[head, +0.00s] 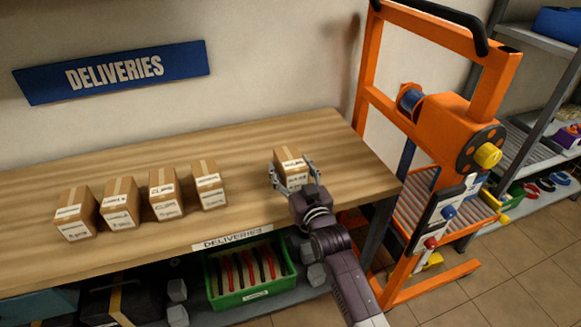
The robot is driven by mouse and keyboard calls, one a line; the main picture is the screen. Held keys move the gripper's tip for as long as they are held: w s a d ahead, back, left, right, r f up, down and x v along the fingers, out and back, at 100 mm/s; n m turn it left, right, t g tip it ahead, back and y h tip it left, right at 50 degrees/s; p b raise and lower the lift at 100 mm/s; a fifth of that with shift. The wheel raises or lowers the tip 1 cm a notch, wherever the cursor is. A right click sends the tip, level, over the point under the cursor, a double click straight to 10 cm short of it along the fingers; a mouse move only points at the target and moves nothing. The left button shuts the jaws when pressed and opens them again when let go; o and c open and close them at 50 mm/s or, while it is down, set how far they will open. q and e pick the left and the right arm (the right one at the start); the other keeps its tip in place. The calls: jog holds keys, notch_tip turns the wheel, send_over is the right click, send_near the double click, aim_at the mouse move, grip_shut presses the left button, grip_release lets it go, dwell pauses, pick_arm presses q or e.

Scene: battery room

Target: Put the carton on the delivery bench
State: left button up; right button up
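A small brown carton (289,157) with pale tape on top and a white label is at the right part of the wooden delivery bench (240,155). My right gripper (293,173) reaches in from the front with one finger on each side of the carton, and the fingers look closed against its sides. The gripper hides the carton's lower front, so I cannot tell whether its base touches the bench top. My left gripper is not in view.
Several similar cartons (120,204) stand in a row on the bench's left half. A blue "DELIVERIES" sign (112,73) hangs on the wall behind. An orange lift frame (440,130) stands close to the bench's right end. A green crate (243,291) sits below.

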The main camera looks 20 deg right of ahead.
jog(key=shift+s, duration=0.1)
jog(key=s, duration=1.2)
jog(key=shift+d+r+b, duration=0.1)
jog(key=shift+d+b, duration=0.1)
jog(key=shift+b, duration=0.15)
jog(key=shift+w, duration=0.1)
